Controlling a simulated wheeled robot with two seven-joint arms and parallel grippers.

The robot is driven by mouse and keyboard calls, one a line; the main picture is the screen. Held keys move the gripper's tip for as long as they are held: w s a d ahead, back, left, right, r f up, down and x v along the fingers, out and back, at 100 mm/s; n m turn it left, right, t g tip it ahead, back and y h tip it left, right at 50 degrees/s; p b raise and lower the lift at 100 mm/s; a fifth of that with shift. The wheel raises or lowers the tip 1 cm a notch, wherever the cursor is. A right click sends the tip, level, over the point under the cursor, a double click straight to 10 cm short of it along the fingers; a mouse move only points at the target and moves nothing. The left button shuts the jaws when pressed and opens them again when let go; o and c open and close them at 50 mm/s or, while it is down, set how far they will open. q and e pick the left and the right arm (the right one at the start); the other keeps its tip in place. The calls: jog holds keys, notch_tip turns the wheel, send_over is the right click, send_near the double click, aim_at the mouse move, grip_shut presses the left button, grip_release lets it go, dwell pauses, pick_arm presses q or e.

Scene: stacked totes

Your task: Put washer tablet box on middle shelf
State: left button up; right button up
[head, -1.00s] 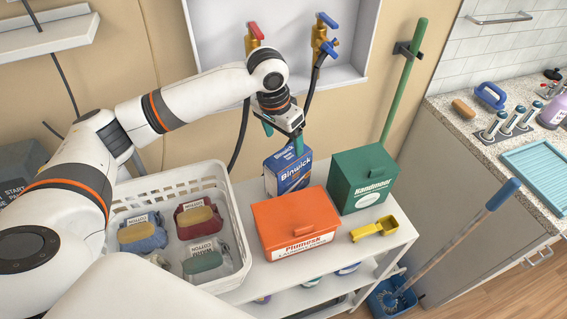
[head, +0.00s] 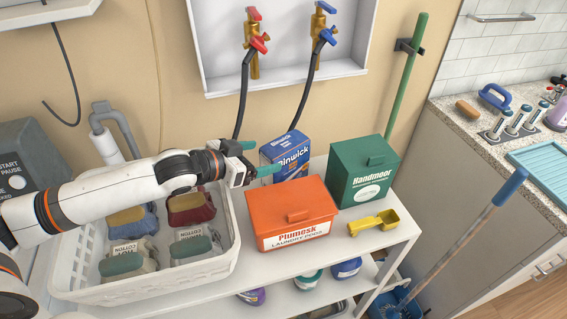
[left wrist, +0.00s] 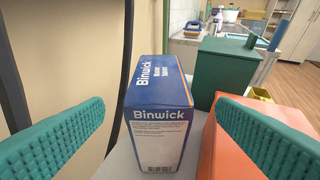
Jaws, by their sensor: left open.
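The washer tablet box is the blue and white Binwick box (head: 288,154), upright on the top shelf (head: 345,235) against the wall. It fills the middle of the left wrist view (left wrist: 158,125), its narrow face toward the camera. My left gripper (head: 258,158) is open, just left of the box, with its teal fingers pointing at it. In the left wrist view the fingers (left wrist: 158,128) stand to both sides of the box, apart from it. The middle shelf (head: 325,298) shows below the top, with several bottles on it. My right gripper is not in view.
An orange Plumesk box (head: 290,215) stands close in front, right of the Binwick box. A green Handmoor box (head: 363,170) and a yellow scoop (head: 374,222) are further right. A white basket (head: 145,290) of bundles is at left. Hoses (head: 243,95) hang behind.

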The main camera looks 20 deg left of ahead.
aim_at(280, 152)
pick_arm(q)
jog(key=p+x, duration=0.1)
jog(key=x, duration=0.6)
jog(key=shift+w+f, duration=0.15)
jog(key=shift+w, duration=0.05)
jog(key=shift+s, duration=0.1)
jog(key=shift+c, duration=0.8)
jog(key=c, duration=1.2)
